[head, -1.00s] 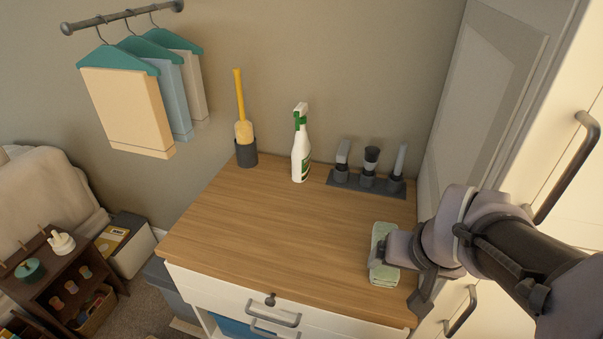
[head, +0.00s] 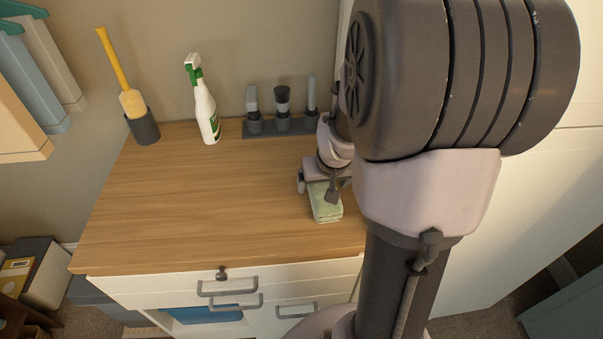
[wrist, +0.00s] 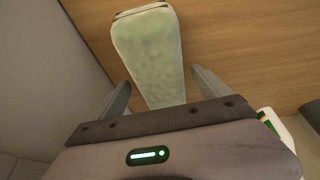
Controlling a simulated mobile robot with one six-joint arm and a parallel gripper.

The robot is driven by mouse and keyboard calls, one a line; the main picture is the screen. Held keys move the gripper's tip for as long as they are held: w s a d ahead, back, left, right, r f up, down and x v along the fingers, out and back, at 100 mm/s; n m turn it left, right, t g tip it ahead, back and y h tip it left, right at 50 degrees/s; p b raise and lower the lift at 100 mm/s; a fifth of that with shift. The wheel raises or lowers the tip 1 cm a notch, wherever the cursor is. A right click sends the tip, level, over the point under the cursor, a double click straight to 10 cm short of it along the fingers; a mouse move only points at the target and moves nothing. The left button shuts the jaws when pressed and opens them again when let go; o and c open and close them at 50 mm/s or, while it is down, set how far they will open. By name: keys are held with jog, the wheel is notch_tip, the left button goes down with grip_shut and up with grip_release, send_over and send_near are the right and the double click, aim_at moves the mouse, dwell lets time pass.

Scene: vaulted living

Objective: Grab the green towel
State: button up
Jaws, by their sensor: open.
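The green towel (head: 326,208) is a pale green folded bundle lying on the wooden top of the cabinet, near its right front. In the wrist view the towel (wrist: 150,58) extends away from between my two fingers. My gripper (wrist: 160,90) is open, with one finger on each side of the towel's near part. In the head view my gripper (head: 325,190) is over the towel's far end, and my arm covers part of that area. I cannot tell whether the fingers touch the towel.
A white and green spray bottle (head: 205,105), a yellow-handled brush in a dark holder (head: 144,127) and a dark rack (head: 283,127) with several items stand along the back of the cabinet top (head: 190,200). Its left and middle are clear. A tall white cabinet (head: 530,185) stands at right.

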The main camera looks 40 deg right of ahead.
jog(key=shift+w+d+f, duration=0.1)
jog(key=shift+w+f, duration=0.1)
jog(key=shift+f, duration=0.45)
jog(key=shift+r, duration=0.1)
jog(key=c, duration=1.6)
